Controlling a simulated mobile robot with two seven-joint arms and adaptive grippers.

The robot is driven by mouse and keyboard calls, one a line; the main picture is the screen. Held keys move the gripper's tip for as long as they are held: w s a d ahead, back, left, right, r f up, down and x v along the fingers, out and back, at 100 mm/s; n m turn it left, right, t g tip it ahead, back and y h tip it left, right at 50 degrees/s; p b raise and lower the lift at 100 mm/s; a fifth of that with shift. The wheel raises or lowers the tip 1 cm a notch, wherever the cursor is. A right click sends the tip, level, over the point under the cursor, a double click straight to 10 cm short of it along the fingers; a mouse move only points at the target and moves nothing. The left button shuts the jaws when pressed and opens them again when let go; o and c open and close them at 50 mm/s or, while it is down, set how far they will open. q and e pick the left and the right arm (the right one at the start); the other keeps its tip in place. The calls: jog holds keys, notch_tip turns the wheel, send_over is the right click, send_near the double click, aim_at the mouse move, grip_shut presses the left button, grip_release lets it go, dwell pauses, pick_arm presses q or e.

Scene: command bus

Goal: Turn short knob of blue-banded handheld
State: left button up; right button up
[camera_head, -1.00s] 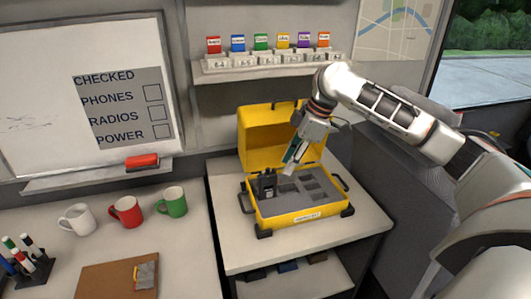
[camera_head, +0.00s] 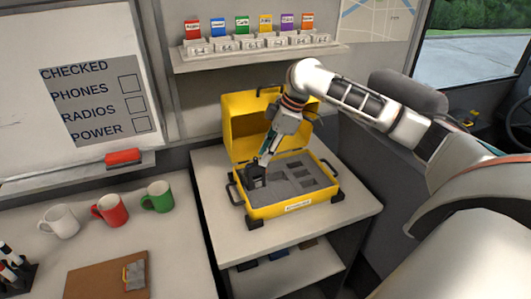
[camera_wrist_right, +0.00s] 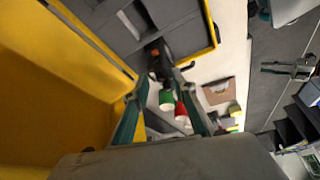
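A black handheld (camera_head: 256,178) stands upright in the left part of the grey foam in the open yellow case (camera_head: 300,208). No blue band can be made out on it. My right gripper (camera_head: 263,162) points down at the top of the handheld, close above or beside it; contact cannot be told. In the right wrist view the gripper's two teal fingers (camera_wrist_right: 163,88) are apart with a gap between them. A dark part of the handheld with an orange spot (camera_wrist_right: 158,62) shows just beyond the fingertips. The short knob cannot be made out. My left gripper is not in view.
The case's raised lid (camera_head: 240,130) stands behind the gripper. White, red and green mugs (camera_head: 157,197) stand on the counter at left. A clipboard (camera_head: 105,278) lies in front of them. A shelf with coloured tags (camera_head: 250,55) hangs above the case.

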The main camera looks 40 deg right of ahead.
grip_shut()
jog(key=shift+w+n+g+y, duration=0.15)
jog(key=shift+n+g+y, duration=0.25)
jog(key=shift+n, duration=1)
grip_release()
